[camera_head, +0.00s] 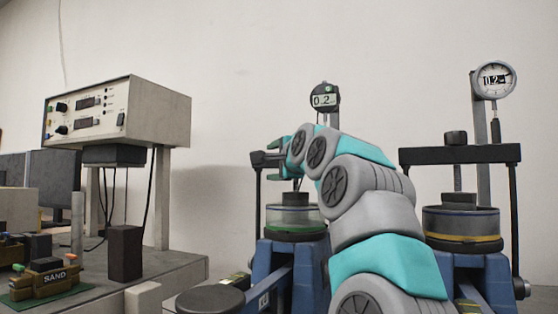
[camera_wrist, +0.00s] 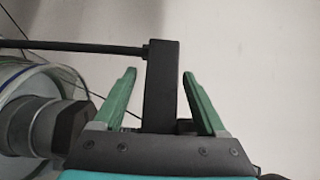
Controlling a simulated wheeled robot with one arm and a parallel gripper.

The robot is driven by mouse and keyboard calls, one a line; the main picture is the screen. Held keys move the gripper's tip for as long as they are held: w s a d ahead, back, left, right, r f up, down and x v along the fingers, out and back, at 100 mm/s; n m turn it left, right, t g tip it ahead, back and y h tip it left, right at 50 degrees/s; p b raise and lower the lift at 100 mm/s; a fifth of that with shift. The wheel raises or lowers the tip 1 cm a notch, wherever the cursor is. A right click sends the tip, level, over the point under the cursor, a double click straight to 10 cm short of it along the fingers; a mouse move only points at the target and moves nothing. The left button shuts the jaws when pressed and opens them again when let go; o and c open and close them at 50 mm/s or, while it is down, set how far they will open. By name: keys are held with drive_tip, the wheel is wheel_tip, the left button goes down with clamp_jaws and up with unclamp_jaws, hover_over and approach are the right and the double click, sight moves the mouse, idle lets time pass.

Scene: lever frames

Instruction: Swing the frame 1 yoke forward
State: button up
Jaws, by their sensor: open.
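The yoke of the left frame shows in the head view as a dark crossbar end (camera_head: 259,160) on a thin upright rod (camera_head: 258,200); most of the crossbar is hidden behind my arm. My gripper (camera_head: 275,152) is at this left end of the crossbar. In the wrist view the dark crossbar (camera_wrist: 162,85) lies between the two green fingers of my gripper (camera_wrist: 159,77). The fingers are open, with a visible gap on each side of the bar. The side rod (camera_wrist: 80,47) runs off to the left from the bar.
A second frame with its dark yoke (camera_head: 460,154) upright stands at the right, under a dial (camera_head: 495,79). A control box (camera_head: 120,110) and a small SAND tray (camera_head: 48,280) are at left. Bare wall lies behind.

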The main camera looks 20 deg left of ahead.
drive_tip(key=shift+s, duration=0.1)
drive_tip(key=shift+c, duration=0.2)
clamp_jaws()
idle(1.0)
